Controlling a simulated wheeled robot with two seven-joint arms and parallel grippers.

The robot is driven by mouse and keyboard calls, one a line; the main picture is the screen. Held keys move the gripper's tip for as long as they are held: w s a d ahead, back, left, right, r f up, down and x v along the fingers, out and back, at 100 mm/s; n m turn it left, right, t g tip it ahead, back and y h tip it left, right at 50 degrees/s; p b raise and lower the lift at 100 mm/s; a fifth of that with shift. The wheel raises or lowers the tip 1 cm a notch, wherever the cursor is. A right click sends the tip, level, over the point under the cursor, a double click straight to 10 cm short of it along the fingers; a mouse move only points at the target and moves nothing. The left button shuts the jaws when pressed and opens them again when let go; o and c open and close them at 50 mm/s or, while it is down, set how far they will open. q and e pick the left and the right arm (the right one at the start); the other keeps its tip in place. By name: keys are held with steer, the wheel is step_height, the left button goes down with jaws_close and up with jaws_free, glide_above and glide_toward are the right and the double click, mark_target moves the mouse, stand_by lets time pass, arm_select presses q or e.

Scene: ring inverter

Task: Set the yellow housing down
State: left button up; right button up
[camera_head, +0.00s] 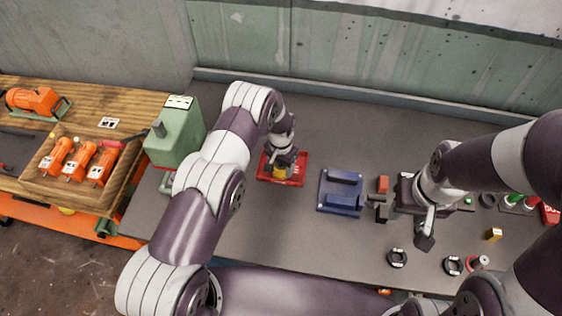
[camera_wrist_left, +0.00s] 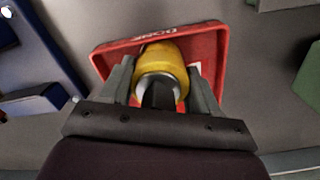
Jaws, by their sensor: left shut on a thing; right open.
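The yellow housing (camera_head: 279,173) is a small rounded cylinder. It also shows in the left wrist view (camera_wrist_left: 162,57), between the two fingers. My left gripper (camera_head: 281,165) is shut on the yellow housing and points down over the red tray (camera_head: 298,171). In the left wrist view the red tray (camera_wrist_left: 213,42) lies behind the housing, with white lettering on its edge. The housing is over or inside the tray; whether it touches the tray floor is hidden. My right gripper (camera_head: 377,206) is open and empty, right of the blue fixture.
The blue fixture (camera_head: 340,207) stands right of the tray. A green machine (camera_head: 174,138) stands at the left. Dark rings (camera_head: 397,258) lie at front right. A wooden crate (camera_head: 115,190) holds orange parts. The bench behind the tray is clear.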

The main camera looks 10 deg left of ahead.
arm_select(q)
steer(key=shift+w+f, duration=0.15)
steer(key=shift+f, duration=0.15)
steer(key=o, duration=0.8)
steer(key=shift+f+b, duration=0.1)
steer(key=shift+b, duration=0.25)
steer(key=o, duration=0.5)
